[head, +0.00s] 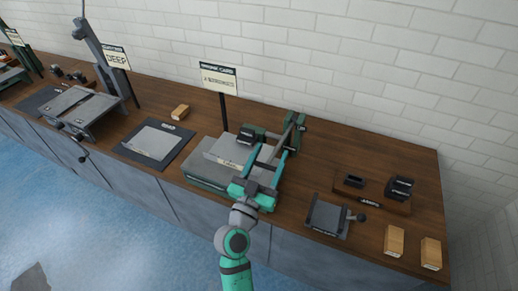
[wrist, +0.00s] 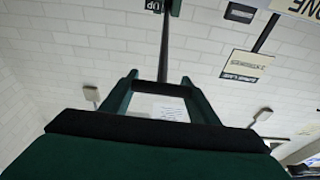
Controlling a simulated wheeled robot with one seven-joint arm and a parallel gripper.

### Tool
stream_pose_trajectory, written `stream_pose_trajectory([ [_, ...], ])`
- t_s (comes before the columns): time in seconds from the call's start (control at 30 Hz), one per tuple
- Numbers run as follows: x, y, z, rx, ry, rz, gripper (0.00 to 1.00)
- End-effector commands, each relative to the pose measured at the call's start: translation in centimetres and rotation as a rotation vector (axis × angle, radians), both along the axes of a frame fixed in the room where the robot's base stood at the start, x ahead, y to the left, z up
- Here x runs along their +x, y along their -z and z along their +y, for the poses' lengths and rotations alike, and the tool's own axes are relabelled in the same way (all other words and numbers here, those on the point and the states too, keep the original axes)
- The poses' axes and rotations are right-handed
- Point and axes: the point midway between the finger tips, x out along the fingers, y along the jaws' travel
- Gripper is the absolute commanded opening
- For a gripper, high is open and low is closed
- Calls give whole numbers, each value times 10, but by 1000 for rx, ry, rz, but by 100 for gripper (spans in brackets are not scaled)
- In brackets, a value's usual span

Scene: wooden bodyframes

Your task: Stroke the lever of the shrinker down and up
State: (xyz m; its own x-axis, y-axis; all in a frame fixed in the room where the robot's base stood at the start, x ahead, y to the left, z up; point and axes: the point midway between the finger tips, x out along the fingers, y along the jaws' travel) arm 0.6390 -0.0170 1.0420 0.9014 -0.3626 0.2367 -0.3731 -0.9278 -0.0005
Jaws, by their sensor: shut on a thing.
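The shrinker stands on the bench in the middle of the head view, with a dark green frame (head: 298,131) at its back right. Its grey lever (head: 281,142) runs from that frame toward my gripper. In the wrist view the lever (wrist: 165,45) comes down from the top edge to a black crosswise handle (wrist: 160,88). My gripper (head: 270,153) reaches over the bench from the front. Its two fingers (wrist: 160,90) stand on either side of the handle, shut on it. The lever's far end and the jaws under it are partly hidden.
A grey block on a green base (head: 208,172) lies left of my gripper. A small plate with a black knob (head: 328,217), a wooden rack (head: 370,197) and two wooden blocks (head: 394,240) lie to the right. A sign on a post (head: 218,78) stands behind.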

Motion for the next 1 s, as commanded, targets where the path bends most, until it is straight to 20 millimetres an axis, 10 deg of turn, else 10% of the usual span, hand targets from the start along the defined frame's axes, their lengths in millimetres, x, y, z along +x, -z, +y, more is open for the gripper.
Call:
stream_pose_trajectory([
  [0.53, -1, 6, -6, 1, 9, 2, 14],
  [0.57, -1, 6, -6, 1, 9, 2, 62],
  [0.6, -1, 6, -6, 1, 9, 2, 71],
  [1.0, -5, 7, -5, 1, 10, 3, 73],
])
